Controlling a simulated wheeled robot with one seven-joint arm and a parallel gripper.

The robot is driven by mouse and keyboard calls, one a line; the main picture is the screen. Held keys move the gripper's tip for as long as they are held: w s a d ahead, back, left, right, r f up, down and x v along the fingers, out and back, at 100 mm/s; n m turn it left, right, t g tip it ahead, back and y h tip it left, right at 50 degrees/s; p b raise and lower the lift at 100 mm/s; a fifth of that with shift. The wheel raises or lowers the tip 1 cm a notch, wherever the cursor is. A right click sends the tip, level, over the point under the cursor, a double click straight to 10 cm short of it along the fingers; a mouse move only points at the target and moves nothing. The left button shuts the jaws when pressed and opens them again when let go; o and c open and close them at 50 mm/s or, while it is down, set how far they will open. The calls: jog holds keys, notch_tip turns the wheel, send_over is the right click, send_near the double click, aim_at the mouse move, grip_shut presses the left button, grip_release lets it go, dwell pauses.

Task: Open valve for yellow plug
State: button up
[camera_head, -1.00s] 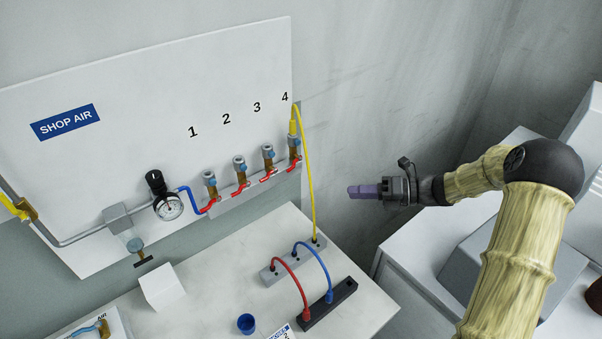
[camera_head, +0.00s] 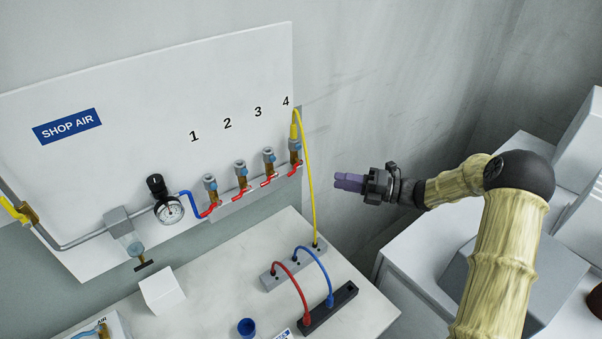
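The yellow plug (camera_head: 293,131) sits on top of the valve under the number 4, at the right end of the manifold (camera_head: 250,197). A yellow hose (camera_head: 310,180) runs from it down to a grey block on the table. The valve for it (camera_head: 295,158) has a red handle (camera_head: 294,170) low on its front; its exact angle is too small to tell. My gripper (camera_head: 348,181) is to the right of the manifold, in the air, pointing left. Its purple fingers look close together with nothing visible between them; how far apart they are is unclear. It touches nothing.
Valves 1, 2 and 3 with red handles stand left of valve 4. The table (camera_head: 225,268) below holds a grey block (camera_head: 292,264), a black strip (camera_head: 328,308) with red and blue cables, a white block (camera_head: 162,289) and a blue cup (camera_head: 246,327). The yellow hose hangs between my gripper and the manifold.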

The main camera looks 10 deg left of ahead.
aim_at(295, 168)
jog(key=a+p, duration=0.1)
jog(key=a, duration=1.1)
jog(key=shift+w, duration=0.45)
grip_shut()
